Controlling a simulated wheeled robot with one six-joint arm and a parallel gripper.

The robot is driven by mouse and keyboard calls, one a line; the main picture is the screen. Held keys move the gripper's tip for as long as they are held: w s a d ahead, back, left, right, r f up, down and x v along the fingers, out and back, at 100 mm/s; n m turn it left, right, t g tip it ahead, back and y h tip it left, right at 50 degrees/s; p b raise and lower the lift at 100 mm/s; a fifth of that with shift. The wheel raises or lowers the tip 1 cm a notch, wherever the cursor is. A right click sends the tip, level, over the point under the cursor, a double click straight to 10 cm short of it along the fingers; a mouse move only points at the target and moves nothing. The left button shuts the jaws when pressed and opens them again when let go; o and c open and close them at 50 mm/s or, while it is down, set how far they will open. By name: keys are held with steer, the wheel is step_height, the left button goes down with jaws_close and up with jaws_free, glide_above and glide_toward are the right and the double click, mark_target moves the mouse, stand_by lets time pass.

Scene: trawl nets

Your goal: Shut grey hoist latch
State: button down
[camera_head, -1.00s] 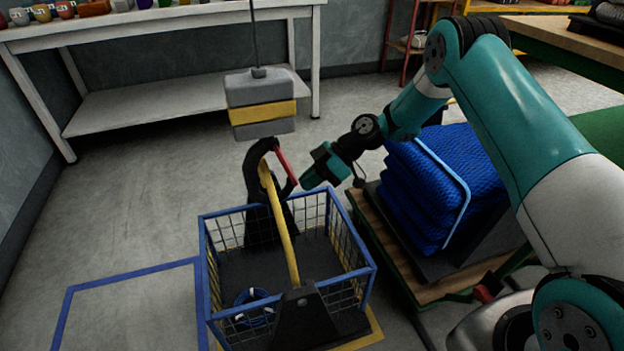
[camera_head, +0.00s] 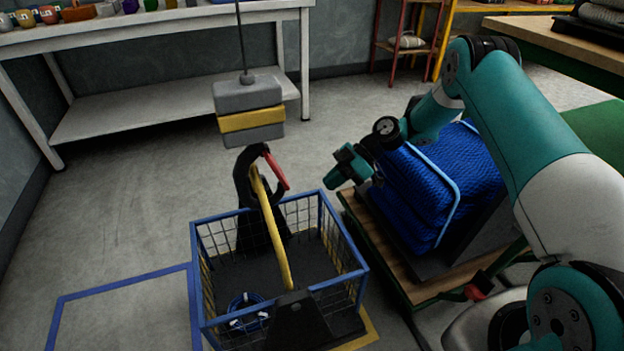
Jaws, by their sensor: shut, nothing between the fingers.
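The grey hoist block (camera_head: 249,97) with a yellow band hangs from a cable at upper middle. Below it is its black hook (camera_head: 244,185). A red latch (camera_head: 276,171) slopes down to the right from the hook's top towards its tip; I cannot tell whether it touches the tip. The yellow handle (camera_head: 269,225) of the blue wire basket (camera_head: 344,238) runs up to the hook and passes behind the latch's left side. My gripper (camera_head: 336,172) is right of the latch, apart from it, shut and empty.
A blue stack of netting (camera_head: 440,185) lies on a wooden-decked trolley (camera_head: 400,270) close under my arm. A white bench (camera_head: 160,110) stands at the back left. A blue floor outline (camera_head: 125,281) and open floor lie left of the basket.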

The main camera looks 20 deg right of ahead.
steer(key=shift+w+d+f, duration=0.1)
steer(key=shift+d+f, duration=0.2)
steer(key=shift+d, duration=0.4)
steer(key=shift+d+f, duration=0.35)
steer(key=shift+d, duration=0.3)
steer(key=shift+w+d+f, duration=0.1)
steer(key=shift+d+f, duration=0.2)
steer(key=shift+d, duration=0.4)
steer(key=shift+r, duration=0.1)
steer(key=s+a+r+m+h, duration=0.1)
steer(key=s+a+r+m, duration=0.2)
steer(key=r, duration=0.4)
steer(key=s+a+r+m+h, duration=0.1)
steer(key=s+a+r, duration=0.35)
steer(key=r, duration=0.35)
steer(key=s+a+r+m+h, duration=0.1)
steer(key=s+a+r+h, duration=0.2)
steer(key=r, duration=0.4)
steer(key=s+a+r+m+h+p, duration=0.1)
steer(key=s+r+m, duration=0.2)
steer(key=s, duration=0.8)
steer(key=s+a+r+m, duration=0.1)
steer(key=s+r+m, duration=0.3)
steer(key=s, duration=0.8)
step_height(320, 180, up, 27)
steer(key=p, duration=2.7)
steer(key=shift+w+r+t+p, duration=0.2)
steer(key=shift+w+t+p, duration=0.1)
steer(key=shift+w, duration=0.1)
